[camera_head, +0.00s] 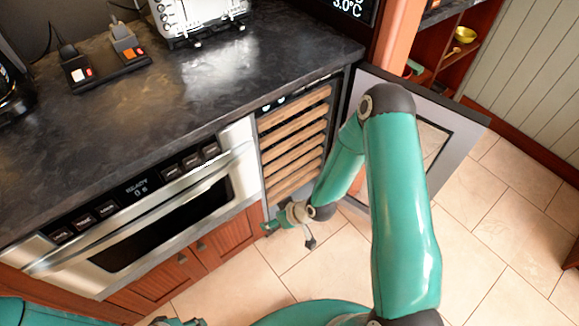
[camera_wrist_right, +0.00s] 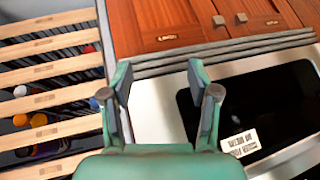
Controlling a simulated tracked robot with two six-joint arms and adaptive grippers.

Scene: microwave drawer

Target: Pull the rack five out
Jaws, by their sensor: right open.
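The wine cooler's racks (camera_head: 292,147) have light wooden front slats stacked one above another inside the open cooler. I cannot tell which one is rack five. In the right wrist view, several rack slats (camera_wrist_right: 45,102) lie to the left, with coloured bottle ends between them. My right gripper (camera_head: 288,236) is in front of the cooler's lower part. In its wrist view the right gripper (camera_wrist_right: 160,78) is open with nothing between its fingers, and the racks are beside it. Part of my left gripper (camera_head: 180,321) shows at the bottom edge; its fingers are mostly cut off.
The cooler's door (camera_head: 440,125) stands open to the right, behind my right arm. A steel microwave drawer (camera_head: 165,215) is left of the cooler, above wooden cabinet doors (camera_head: 190,262). The dark counter (camera_head: 240,75) runs above. Tiled floor (camera_head: 500,235) is clear at the right.

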